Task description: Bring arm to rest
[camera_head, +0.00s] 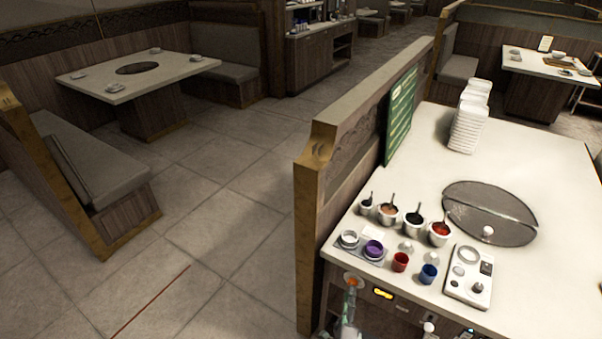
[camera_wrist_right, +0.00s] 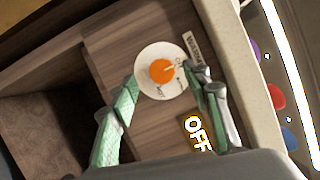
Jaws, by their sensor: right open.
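My right gripper (camera_head: 350,312) is low at the front of the near table, below its edge. In the right wrist view my right gripper (camera_wrist_right: 162,85) is open, with its two greenish-grey fingers apart and nothing held. An orange knob (camera_wrist_right: 162,71) on a round white dial (camera_wrist_right: 148,87) shows between and just beyond the fingertips, on the wooden front panel. I cannot tell whether a finger touches the dial. The orange knob also shows in the head view (camera_head: 352,281), just above the gripper. My left gripper is not in view.
A wooden partition (camera_head: 308,215) stands left. Floor beyond is clear.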

